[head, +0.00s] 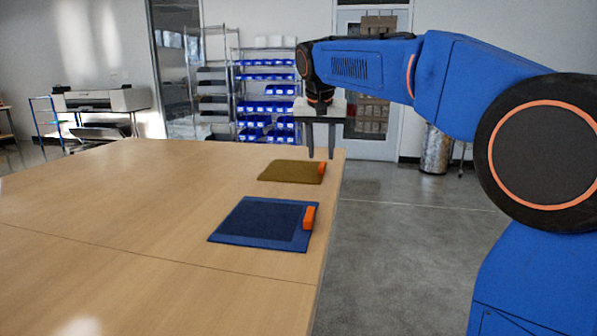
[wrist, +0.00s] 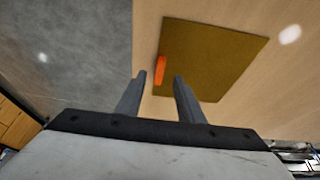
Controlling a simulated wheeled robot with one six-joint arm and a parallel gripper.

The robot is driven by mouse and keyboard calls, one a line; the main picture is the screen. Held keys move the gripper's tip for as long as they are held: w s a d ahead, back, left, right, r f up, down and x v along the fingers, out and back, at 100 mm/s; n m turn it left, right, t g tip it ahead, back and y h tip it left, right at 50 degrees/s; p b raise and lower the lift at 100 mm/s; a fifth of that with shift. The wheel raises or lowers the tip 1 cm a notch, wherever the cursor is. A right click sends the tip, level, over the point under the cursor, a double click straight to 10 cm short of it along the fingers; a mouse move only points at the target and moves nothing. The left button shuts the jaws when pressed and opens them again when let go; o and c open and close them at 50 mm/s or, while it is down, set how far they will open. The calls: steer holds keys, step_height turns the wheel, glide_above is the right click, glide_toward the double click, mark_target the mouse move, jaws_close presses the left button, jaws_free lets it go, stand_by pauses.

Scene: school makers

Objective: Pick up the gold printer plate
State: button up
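The gold printer plate (head: 290,171) lies flat near the right edge of the wooden table in the head view, with an orange handle (head: 321,168) on its right side. In the wrist view the gold plate (wrist: 212,60) and its orange handle (wrist: 160,70) lie ahead of the fingertips. My gripper (head: 321,157) points down above the table's edge, close to the handle. Its two fingers (wrist: 158,76) are apart with nothing between them. The handle shows beyond the gap between them, and I cannot tell the exact height above it.
A blue plate (head: 258,221) with an orange handle (head: 309,217) lies nearer on the same table (head: 120,200). The table's right edge drops to a clear grey floor (head: 410,240). Shelves with blue bins (head: 265,90), a printer (head: 100,100) and a metal bin (head: 436,150) stand behind.

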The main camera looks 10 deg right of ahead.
mark_target(322, 164)
steer(key=x, duration=0.4)
steer(key=shift+w+d+f, duration=0.25)
steer(key=shift+w+f, duration=0.05)
jaws_close()
steer(key=shift+r, duration=0.1)
